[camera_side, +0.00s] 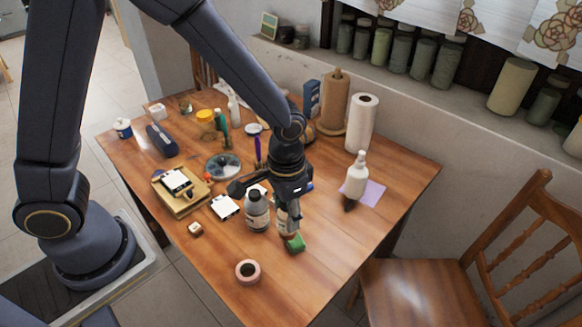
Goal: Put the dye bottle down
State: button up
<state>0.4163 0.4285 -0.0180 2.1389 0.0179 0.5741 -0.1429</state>
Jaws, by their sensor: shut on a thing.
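The dye bottle (283,221), a small bottle with a pale label, is under my gripper (287,202). My gripper points down and is shut on it; the fingers hide its upper part. I cannot tell whether its base touches the table. A grey bottle with a dark cap (257,212) stands just left of it. A green block (295,243) lies close by at the lower right.
The wooden table (325,265) is clear at the front right. A tape roll (248,271) lies near the front. A white bottle (356,182) stands by a purple sheet (374,194) at right. Paper rolls (361,124) stand behind. A chair (420,290) is at right.

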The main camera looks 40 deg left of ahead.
jog(key=s+d+f, duration=0.1)
jog(key=d+f, duration=0.1)
jog(key=f, duration=0.2)
jog(key=s+d+f+m, duration=0.1)
jog(key=f, duration=0.3)
jog(key=s+d+f+m, duration=0.1)
jog(key=d+f, duration=0.1)
jog(key=f, duration=0.2)
jog(key=shift+d, duration=0.35)
jog(key=shift+f, duration=0.1)
jog(key=o, duration=1.3)
jog(key=shift+f, duration=0.1)
jog(key=shift+c, duration=0.2)
